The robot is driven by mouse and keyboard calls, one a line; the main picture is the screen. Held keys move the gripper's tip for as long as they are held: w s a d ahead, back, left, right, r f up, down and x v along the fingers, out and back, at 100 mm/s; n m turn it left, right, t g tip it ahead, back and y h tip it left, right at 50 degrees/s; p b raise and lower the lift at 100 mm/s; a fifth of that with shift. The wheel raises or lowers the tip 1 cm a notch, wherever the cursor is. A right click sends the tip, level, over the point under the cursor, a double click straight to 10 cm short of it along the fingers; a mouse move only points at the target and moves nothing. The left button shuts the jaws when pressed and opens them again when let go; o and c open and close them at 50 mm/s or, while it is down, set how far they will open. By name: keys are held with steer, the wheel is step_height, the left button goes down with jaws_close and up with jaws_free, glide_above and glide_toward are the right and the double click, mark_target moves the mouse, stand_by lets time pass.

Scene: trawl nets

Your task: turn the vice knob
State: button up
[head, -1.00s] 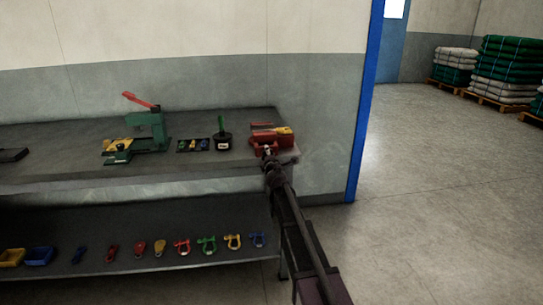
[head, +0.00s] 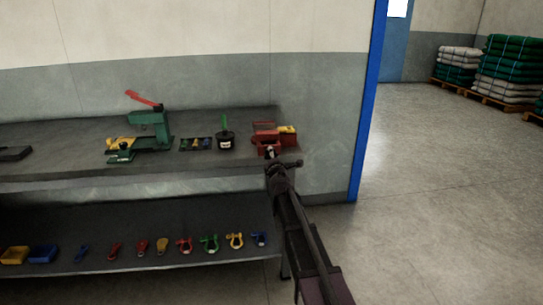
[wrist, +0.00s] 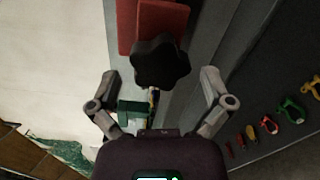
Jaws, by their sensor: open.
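The red vice (head: 264,137) stands at the right end of the workbench, with a yellow part on its right side. In the wrist view its red body (wrist: 130,25) is at the top, and the black lobed vice knob (wrist: 160,60) faces me in front of it. My gripper (wrist: 160,76) is open, one finger to each side of the knob, with clear gaps on both sides. Neither finger appears to touch it. In the head view my gripper (head: 285,158) is just in front of the vice, and the knob is hard to make out there.
The lower shelf (head: 190,262) holds several coloured shackles. Open floor (head: 440,200) lies to the right.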

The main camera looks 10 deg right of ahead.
steer(key=s, duration=0.9)
steer(key=shift+s+a+f+m+t+b, duration=0.2)
steer(key=shift+f+m+t+b, duration=0.65)
steer(key=shift+m+b, duration=1.9)
steer(key=shift+s+d+f+m+t+b, duration=0.25)
steer(key=shift+f+m+t+b, duration=0.95)
steer(key=shift+m, duration=2.85)
steer(key=shift+s+a+f+m+t+b, duration=0.25)
steer(key=shift+f+m+b, duration=0.45)
steer(key=shift+m+b, duration=2.2)
steer(key=shift+d+m+p, duration=0.1)
steer(key=shift+m+p, duration=0.4)
steer(key=shift+p, duration=0.05)
